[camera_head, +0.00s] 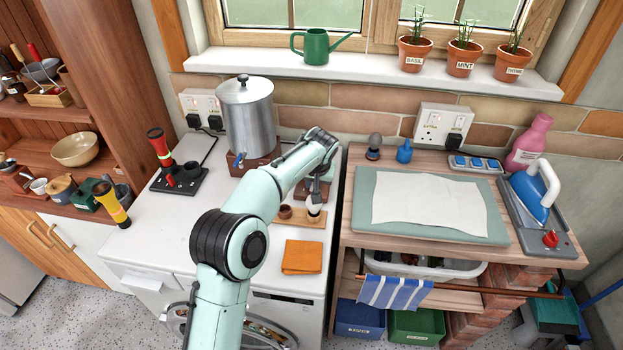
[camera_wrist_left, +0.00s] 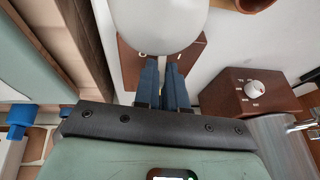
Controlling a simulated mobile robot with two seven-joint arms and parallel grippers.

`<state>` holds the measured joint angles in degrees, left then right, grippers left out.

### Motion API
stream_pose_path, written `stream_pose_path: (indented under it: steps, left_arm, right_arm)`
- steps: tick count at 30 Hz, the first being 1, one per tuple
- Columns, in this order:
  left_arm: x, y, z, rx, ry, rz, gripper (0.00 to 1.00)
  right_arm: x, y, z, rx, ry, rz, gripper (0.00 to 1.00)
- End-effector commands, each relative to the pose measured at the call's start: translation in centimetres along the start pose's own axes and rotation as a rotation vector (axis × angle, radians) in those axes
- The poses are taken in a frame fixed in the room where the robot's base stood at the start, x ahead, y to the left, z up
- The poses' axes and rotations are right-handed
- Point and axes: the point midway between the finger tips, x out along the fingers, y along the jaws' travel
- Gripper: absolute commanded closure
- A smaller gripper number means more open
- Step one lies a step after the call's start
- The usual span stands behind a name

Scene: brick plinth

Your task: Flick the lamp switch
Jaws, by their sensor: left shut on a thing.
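The lamp has a white globe (camera_wrist_left: 165,22) and a brown wooden base (camera_wrist_left: 128,62) in the left wrist view. Small brass-coloured studs show on the base beside the fingertips. My right gripper is not in view.
A brown box with a white dial (camera_wrist_left: 254,87) stands close on the right in the wrist view. A metal urn (camera_head: 246,115) stands behind my arm. An orange cloth (camera_head: 302,257) lies on the white counter. An ironing board (camera_head: 380,225) is to the right.

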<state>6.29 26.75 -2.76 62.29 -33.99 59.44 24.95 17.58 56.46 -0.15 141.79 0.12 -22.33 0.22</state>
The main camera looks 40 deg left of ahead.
Motion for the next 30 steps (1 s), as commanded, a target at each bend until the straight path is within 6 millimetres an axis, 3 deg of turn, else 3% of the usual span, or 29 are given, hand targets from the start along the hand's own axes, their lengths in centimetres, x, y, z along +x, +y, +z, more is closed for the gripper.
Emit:
stream_pose_path:
  steps: [4,6,7,16,20,30]
  left_arm:
    - [0.3,0.0,0.3,0.004,-0.008,-0.002,1.0]
    - [0.4,0.0,0.3,0.004,-0.009,-0.002,0.7]
    - [0.4,0.0,0.3,0.004,-0.009,-0.001,0.64]
    - [0.1,0.0,0.1,0.001,-0.004,0.0,0.64]
    - [-1.1,0.0,0.1,0.001,-0.002,0.001,0.64]
    - [-8.4,0.0,0.0,0.001,-0.002,0.003,0.64]
  right_arm:
    - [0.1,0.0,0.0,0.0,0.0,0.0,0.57]
    - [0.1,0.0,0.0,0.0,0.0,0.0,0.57]
    - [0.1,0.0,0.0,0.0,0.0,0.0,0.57]
    - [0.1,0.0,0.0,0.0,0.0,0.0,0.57]
    - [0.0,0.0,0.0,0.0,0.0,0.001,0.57]
    - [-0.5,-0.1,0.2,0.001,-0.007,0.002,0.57]
